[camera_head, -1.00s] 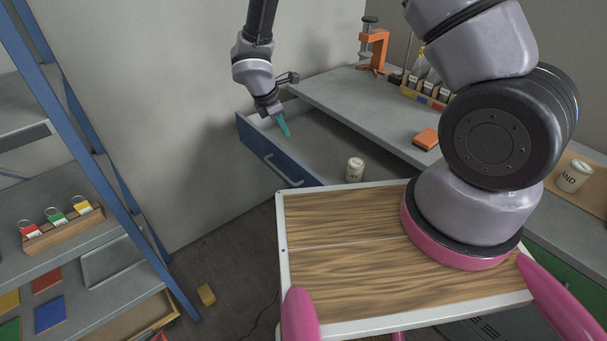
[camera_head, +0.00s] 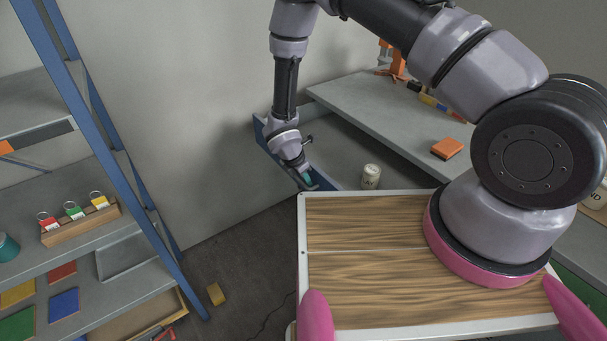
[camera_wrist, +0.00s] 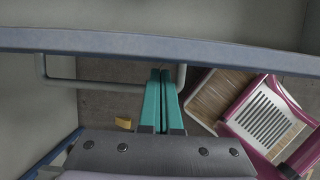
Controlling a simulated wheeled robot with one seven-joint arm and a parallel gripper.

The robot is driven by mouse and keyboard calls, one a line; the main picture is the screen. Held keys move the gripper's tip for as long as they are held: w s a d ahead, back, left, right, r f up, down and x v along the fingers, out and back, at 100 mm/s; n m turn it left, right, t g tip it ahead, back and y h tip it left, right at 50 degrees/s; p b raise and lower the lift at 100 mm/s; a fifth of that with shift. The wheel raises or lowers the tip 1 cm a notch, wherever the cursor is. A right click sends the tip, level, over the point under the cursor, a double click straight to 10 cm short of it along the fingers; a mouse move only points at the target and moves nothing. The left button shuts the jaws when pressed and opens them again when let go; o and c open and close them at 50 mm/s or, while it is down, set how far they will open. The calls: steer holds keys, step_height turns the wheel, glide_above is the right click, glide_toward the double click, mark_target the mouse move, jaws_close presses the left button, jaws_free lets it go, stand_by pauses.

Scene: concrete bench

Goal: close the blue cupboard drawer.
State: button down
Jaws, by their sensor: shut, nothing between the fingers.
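The blue drawer (camera_head: 263,136) stands pulled out from the grey bench. In the wrist view its front's top edge (camera_wrist: 60,41) runs across the picture, with the grey inside beyond it. Its grey bar handle (camera_wrist: 105,86) shows on the outer side. My gripper (camera_head: 308,179) is at the outer side of the drawer front, low beside it. In the wrist view its teal fingers (camera_wrist: 160,76) are together and empty, pointing at the front and overlapping the handle in the picture. I cannot tell whether they touch it. In the head view my gripper hides the handle.
A pale can (camera_head: 371,176) stands in the drawer. A blue-framed shelf rack (camera_head: 150,215) stands at left. A yellow block (camera_head: 215,294) lies on the floor. My wood-topped base is close by the drawer.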

steer(key=shift+w+d+f, duration=0.1)
steer(key=shift+f, duration=0.25)
steer(key=w+d, duration=0.5)
steer(key=d, duration=0.3)
steer(key=w+d, duration=0.6)
steer(key=d, duration=0.2)
steer(key=w+d, duration=0.5)
steer(key=d, duration=0.3)
steer(key=shift+w+d, duration=0.15)
steer(key=shift+d+r, duration=0.1)
